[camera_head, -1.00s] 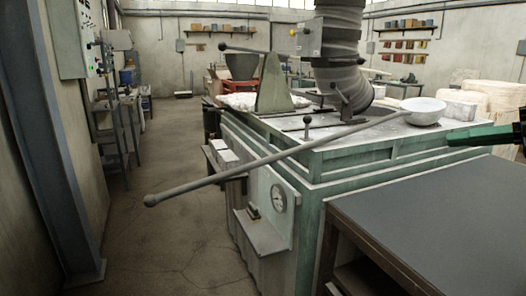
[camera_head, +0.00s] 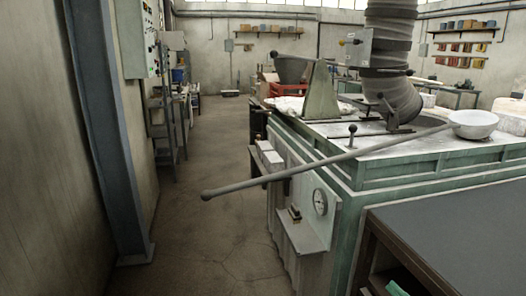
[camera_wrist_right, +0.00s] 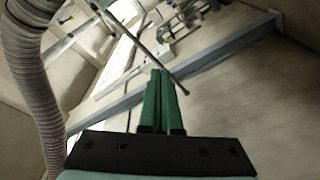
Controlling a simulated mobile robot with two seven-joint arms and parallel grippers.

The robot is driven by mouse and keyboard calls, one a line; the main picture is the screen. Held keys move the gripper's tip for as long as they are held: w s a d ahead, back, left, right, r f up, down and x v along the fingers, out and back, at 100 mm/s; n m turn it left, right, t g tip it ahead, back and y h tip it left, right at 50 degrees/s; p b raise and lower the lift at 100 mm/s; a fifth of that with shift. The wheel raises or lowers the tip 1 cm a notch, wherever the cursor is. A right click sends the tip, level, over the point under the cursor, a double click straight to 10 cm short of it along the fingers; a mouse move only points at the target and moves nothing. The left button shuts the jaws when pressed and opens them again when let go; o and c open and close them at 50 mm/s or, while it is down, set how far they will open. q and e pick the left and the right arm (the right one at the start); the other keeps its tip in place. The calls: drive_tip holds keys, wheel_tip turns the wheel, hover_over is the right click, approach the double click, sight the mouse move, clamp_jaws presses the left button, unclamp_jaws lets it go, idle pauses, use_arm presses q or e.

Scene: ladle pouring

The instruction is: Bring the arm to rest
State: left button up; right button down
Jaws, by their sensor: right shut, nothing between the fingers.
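The ladle lies across the top of the furnace (camera_head: 450,172). Its pale bowl (camera_head: 473,124) is at the back right, and its long grey handle (camera_head: 300,170) runs left past the furnace edge to a ball end. My right gripper shows in the head view only as a small green piece (camera_head: 397,289) at the bottom edge, below and apart from the ladle. In the right wrist view its two green fingers (camera_wrist_right: 163,76) are together with nothing between them. A thin dark rod crosses behind the fingertips there. My left gripper is in neither view.
A dark-topped table (camera_head: 465,240) fills the lower right, near my right gripper. A thick ribbed duct (camera_head: 390,60) comes down over the furnace. A blue-grey steel column (camera_head: 100,130) stands at the left. The floor (camera_head: 215,235) between column and furnace is clear.

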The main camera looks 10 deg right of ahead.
drive_tip(key=s+a+f+m+g+h+p, duration=0.1)
drive_tip(key=s+a+f+m+g, duration=0.8)
drive_tip(key=s+a+f, duration=1)
wheel_tip(320, 180, down, 4)
drive_tip(key=shift+a+r+m+g+h+p, duration=0.2)
drive_tip(key=shift+m+g+h+p, duration=0.15)
drive_tip(key=shift+m+h, duration=0.55)
